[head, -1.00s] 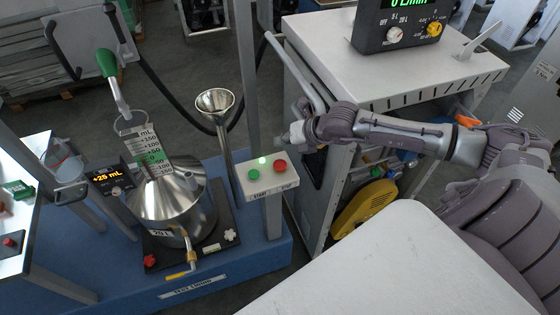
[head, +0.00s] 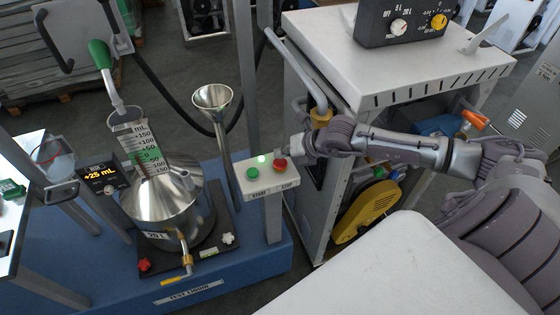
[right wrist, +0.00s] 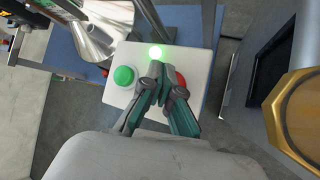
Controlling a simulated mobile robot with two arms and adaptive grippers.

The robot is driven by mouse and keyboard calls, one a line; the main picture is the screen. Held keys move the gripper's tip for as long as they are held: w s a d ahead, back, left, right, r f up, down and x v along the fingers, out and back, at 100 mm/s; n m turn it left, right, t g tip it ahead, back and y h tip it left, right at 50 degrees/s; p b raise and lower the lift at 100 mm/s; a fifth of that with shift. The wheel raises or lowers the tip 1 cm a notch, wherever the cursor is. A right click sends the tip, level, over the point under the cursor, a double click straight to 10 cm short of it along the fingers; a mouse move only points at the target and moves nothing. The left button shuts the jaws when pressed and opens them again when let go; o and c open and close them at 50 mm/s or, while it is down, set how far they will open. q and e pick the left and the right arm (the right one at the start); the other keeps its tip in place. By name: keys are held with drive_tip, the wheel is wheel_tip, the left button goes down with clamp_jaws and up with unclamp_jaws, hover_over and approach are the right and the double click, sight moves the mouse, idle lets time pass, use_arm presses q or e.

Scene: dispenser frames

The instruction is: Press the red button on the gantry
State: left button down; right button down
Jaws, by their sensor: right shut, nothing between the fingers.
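The red button (head: 280,165) sits on the right side of a white control box (head: 268,184) on the gantry post, above the STOP label. A green button (head: 252,173) is left of it, above START, and a green lamp (head: 262,158) glows between and behind them. My right gripper (head: 284,152) is shut and empty, its tip at the red button's back edge. In the right wrist view, the shut fingers (right wrist: 156,68) partly hide the red button (right wrist: 181,78). I cannot tell whether they touch it. My left gripper is not in view.
A steel vessel (head: 170,205) with a graduated neck stands left on the blue base. A steel funnel (head: 213,98) rises behind the control box. A white-topped dispenser cabinet (head: 400,65) stands right of the box. A white surface (head: 380,270) fills the lower right.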

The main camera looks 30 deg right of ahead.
sight(282, 162)
drive_tip(key=shift+f, duration=0.1)
idle(0.8)
drive_tip(key=shift+f+b, duration=0.35)
drive_tip(key=shift+b, duration=0.15)
drive_tip(key=shift+f+b, duration=0.45)
drive_tip(key=shift+f, duration=0.05)
idle(0.5)
drive_tip(key=shift+r, duration=0.15)
drive_tip(key=shift+r+p, duration=0.55)
drive_tip(key=shift+r, duration=0.25)
drive_tip(key=shift+r+p, duration=1.55)
drive_tip(key=shift+r, duration=1)
